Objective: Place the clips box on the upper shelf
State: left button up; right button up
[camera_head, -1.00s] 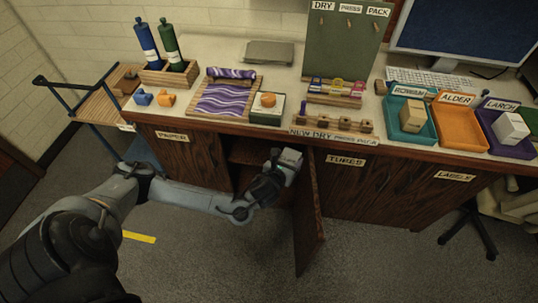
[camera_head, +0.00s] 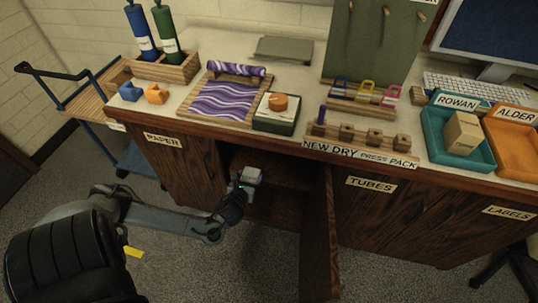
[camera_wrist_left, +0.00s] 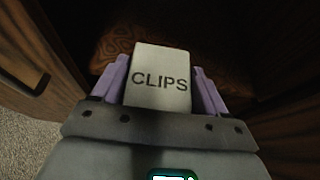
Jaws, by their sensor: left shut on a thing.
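The clips box (camera_wrist_left: 160,80) is a small pale grey block with "CLIPS" on its face, between the purple fingers of my left gripper (camera_wrist_left: 160,92) in the left wrist view. In the head view the clips box (camera_head: 251,175) is at the tip of my left gripper (camera_head: 244,184), at the open cabinet's mouth. The gripper is shut on it. A wooden shelf (camera_head: 280,174) shows inside the dark cabinet, behind the box, and a reddish-brown patterned surface (camera_wrist_left: 190,24) lies beyond it in the wrist view. The deep interior is dark. My right gripper is out of view.
The open cabinet door (camera_head: 320,235) stands out to the right of the opening. The closed PAPER door (camera_head: 180,165) is on the left. The counter above holds a purple marbled tray (camera_head: 222,112), a teal tray (camera_head: 432,150) and an orange tray (camera_head: 505,145).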

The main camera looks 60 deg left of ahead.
pick_arm(q)
jog(key=r+b+x, duration=0.1)
jog(key=b+x, duration=0.1)
jog(key=x, duration=0.3)
jog(key=r+b+x, duration=0.1)
jog(key=b+x, duration=0.2)
jog(key=x, duration=0.2)
jog(key=w+a+r+b+x, duration=0.1)
jog(key=b+x, duration=0.1)
jog(key=x, duration=0.4)
jog(key=shift+w+r, duration=0.1)
jog(key=shift+r, duration=0.15)
jog(key=shift+f+b, duration=0.4)
jog(key=shift+d, duration=0.1)
jog(key=shift+f, duration=0.1)
jog(key=o, duration=1.2)
jog(key=shift+f, duration=0.1)
